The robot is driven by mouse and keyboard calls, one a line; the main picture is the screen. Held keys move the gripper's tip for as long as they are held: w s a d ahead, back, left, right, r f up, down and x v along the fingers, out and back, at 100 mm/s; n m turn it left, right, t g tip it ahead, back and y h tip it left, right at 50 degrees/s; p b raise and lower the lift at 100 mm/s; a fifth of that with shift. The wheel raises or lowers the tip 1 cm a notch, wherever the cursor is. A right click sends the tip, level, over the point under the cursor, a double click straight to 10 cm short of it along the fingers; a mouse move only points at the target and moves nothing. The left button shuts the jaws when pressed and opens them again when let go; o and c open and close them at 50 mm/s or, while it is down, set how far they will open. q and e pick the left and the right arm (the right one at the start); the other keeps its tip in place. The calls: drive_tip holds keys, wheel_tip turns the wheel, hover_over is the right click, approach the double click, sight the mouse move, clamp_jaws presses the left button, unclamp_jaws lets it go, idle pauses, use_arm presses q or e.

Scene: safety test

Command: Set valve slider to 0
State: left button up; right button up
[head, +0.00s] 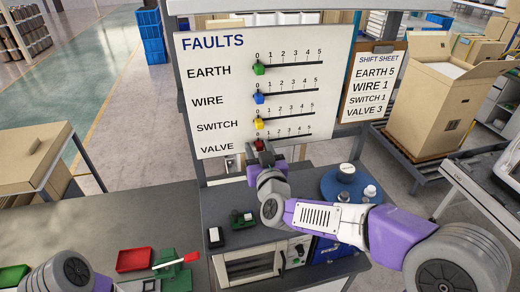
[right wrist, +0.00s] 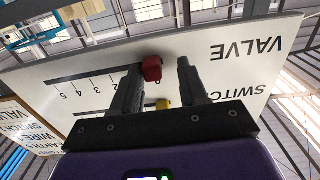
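The white FAULTS board (head: 225,125) carries several slider rows. The red VALVE slider knob (head: 259,145) is in the lowest row, at the left end of its slot by the 0. My right gripper (head: 262,158) is just below and in front of it. In the right wrist view, upside down, the red knob (right wrist: 152,68) lies between the fingertips of my open right gripper (right wrist: 160,78). It is close to or touching the left finger in that picture, with a gap to the other finger. That finger hides part of the slot. My left gripper is not in view.
The green (head: 258,69), blue (head: 258,98) and yellow (head: 260,123) knobs sit at 0 above. The shift sheet (head: 374,90) reads EARTH 5, WIRE 1, SWITCH 1, VALVE 3. A blue round stand (head: 335,192) and a red tray (head: 135,260) are on the benches below.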

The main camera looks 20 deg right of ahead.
drive_tip(key=shift+s+d, duration=0.1)
drive_tip(key=shift+d, duration=0.05)
drive_tip(key=s+b, duration=0.1)
drive_tip(key=s, duration=0.6)
drive_tip(key=shift+s+a, duration=0.2)
drive_tip(key=shift+a, duration=0.05)
idle(0.4)
